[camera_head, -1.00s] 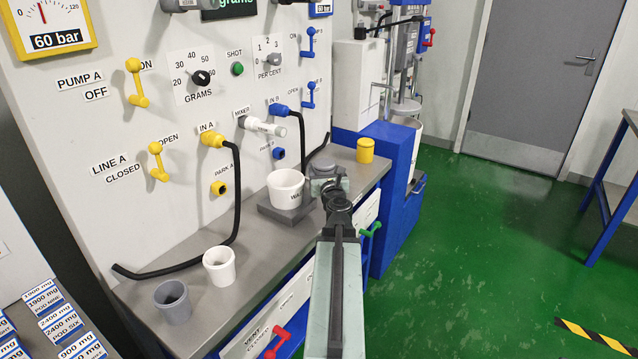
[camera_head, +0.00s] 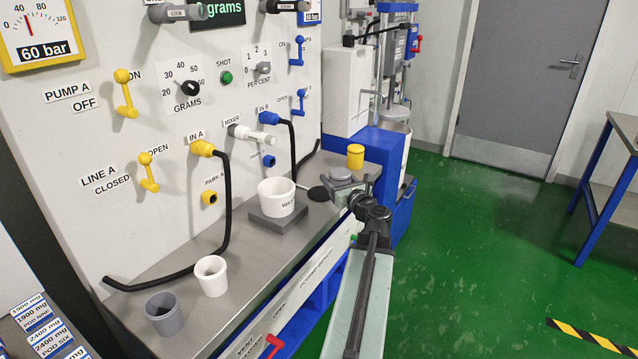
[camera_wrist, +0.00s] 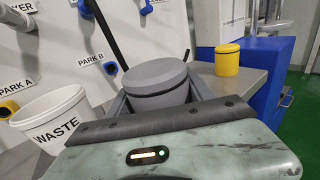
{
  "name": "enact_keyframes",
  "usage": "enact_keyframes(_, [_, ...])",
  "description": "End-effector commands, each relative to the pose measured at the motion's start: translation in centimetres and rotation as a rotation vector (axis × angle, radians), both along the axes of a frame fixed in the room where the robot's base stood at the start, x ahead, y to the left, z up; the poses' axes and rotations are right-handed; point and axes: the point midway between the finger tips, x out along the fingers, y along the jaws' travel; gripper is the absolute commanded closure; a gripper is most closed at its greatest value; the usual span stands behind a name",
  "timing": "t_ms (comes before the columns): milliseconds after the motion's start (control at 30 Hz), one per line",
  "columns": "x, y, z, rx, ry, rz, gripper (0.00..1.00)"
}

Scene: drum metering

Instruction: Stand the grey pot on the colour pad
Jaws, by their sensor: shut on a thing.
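The grey pot (camera_head: 340,174), round with a flat lid, is in my gripper (camera_head: 345,193) above the bench's far right part. In the wrist view the pot (camera_wrist: 157,80) stands upright between the two jaws (camera_wrist: 160,96), which are shut on its sides. Its lower part is hidden behind my wrist, so I cannot tell its height over the bench. A dark oval patch (camera_head: 318,194) shows on the bench just left of my gripper. I cannot tell whether it is the colour pad.
A yellow pot (camera_head: 355,157) stands behind the grey one. The white WASTE pail (camera_head: 277,198) stands on a grey block to the left. A white cup (camera_head: 211,276) and a grey cup (camera_head: 164,314) stand at the near left. Hoses hang along the panel.

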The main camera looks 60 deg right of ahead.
Motion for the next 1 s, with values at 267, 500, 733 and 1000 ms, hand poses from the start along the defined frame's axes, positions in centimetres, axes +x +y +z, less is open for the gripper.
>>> enact_keyframes(267, [7.9,-3.8,-0.9,0.0,0.0,0.002,0.91])
enact_keyframes(500, [9.9,-4.6,-1.0,0.0,0.0,0.0,0.91])
enact_keyframes(733, [9.9,-4.5,-3.4,0.0,0.0,0.0,0.91])
enact_keyframes(1000, [9.9,-4.5,-4.5,0.0,0.0,0.001,0.91])
